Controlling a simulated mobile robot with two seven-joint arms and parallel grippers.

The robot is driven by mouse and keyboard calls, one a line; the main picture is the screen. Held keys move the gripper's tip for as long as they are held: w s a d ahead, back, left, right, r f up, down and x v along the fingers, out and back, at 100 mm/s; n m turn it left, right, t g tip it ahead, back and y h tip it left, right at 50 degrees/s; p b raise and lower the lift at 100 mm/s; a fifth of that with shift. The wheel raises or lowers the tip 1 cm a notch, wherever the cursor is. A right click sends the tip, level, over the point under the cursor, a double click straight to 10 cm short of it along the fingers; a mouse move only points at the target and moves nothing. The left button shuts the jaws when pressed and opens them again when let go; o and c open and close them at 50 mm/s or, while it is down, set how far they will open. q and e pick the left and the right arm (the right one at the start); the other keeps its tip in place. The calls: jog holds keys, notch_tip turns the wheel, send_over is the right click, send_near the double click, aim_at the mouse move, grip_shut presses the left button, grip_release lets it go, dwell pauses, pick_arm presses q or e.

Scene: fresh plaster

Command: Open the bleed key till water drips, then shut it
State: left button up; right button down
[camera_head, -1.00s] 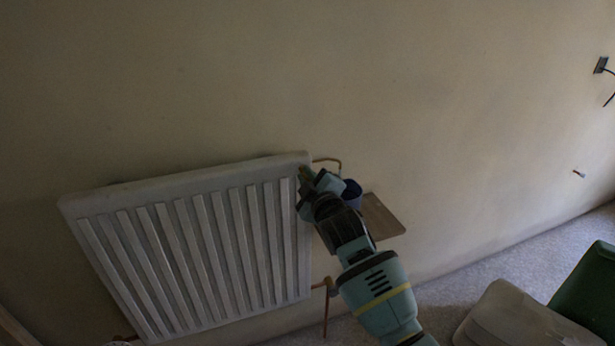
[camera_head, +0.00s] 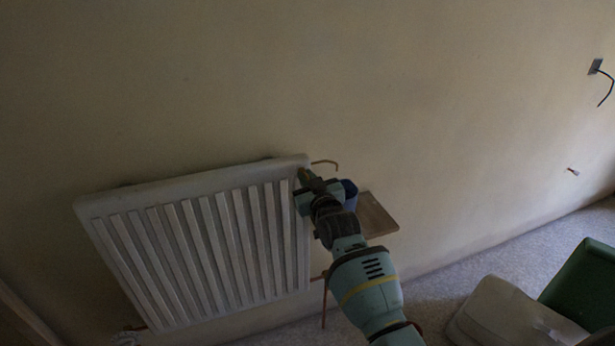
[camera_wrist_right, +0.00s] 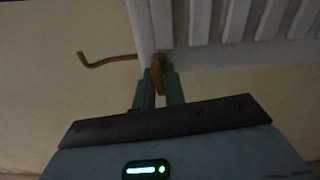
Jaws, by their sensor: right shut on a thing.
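The white radiator (camera_head: 200,245) hangs on the wall at the left of the head view. Its upper right corner also shows in the right wrist view (camera_wrist_right: 235,20). The brass-coloured bleed key (camera_wrist_right: 158,75) sits at the radiator's edge between the fingers of my right gripper (camera_wrist_right: 160,92). In the head view my right gripper (camera_head: 304,182) is at the radiator's top right corner and hides most of the key. The fingers are closed on it. A bent brass-coloured spout (camera_wrist_right: 105,60) sticks out from the radiator's side. I see no water drops. My left gripper is not in view.
A small wooden shelf (camera_head: 378,215) with a blue container (camera_head: 349,190) on it is close beside my right wrist. A green crate (camera_head: 588,285) and a pale sack-like thing (camera_head: 505,312) stand on the floor at lower right. Wires (camera_head: 606,88) hang from the wall at upper right.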

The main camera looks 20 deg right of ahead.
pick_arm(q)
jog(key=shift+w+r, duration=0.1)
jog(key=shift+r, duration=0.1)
pick_arm(e)
jog(key=shift+m, duration=0.6)
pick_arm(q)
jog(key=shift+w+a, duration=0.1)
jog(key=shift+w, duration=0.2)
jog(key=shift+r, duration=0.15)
pick_arm(e)
jog(key=c, duration=1.6)
grip_release()
jog(key=shift+o, duration=0.2)
jog(key=shift+s, duration=0.15)
pick_arm(q)
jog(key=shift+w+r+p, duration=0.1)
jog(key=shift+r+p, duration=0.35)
jog(key=shift+p, duration=0.2)
pick_arm(e)
jog(key=s, duration=0.7)
jog(key=shift+s+d, duration=0.15)
jog(key=shift+s, duration=0.1)
